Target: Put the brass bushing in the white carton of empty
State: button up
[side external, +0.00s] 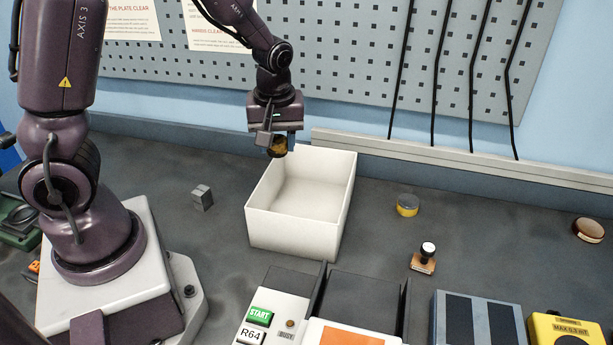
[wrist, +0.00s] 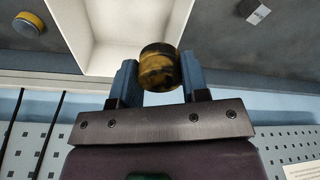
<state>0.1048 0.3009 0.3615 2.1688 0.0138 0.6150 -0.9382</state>
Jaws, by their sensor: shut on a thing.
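The brass bushing (side external: 277,148) is a short, dark-mottled gold cylinder. My gripper (side external: 280,141) is shut on it and holds it up near the far left corner of the white carton (side external: 290,236). In the wrist view the bushing (wrist: 158,68) sits between the two blue-grey fingers (wrist: 159,80). There the carton (wrist: 115,62) lies behind and to the left of the bushing, which overlaps its edge. I cannot tell whether the bushing is over the opening. The carton is open at the top, and the inside that shows is empty.
A small grey block (side external: 202,198) lies left of the carton. To its right are a yellow-and-grey tin (side external: 407,206), a stamp (side external: 423,259) and a brown round thing (side external: 588,230). A machine with a START button (side external: 259,316) stands in front. A pegboard wall (side external: 350,60) is behind.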

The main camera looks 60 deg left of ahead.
jog(key=w+d+m, duration=0.2)
jog(key=w+d, duration=0.1)
jog(key=d, duration=0.1)
notch_tip(320, 180, down, 13)
jog(key=shift+s+r, duration=0.1)
jog(key=shift+r, duration=0.05)
jog(key=shift+f, duration=2.45)
jog(key=o, duration=1)
jog(key=shift+f, duration=0.15)
jog(key=shift+o, duration=0.2)
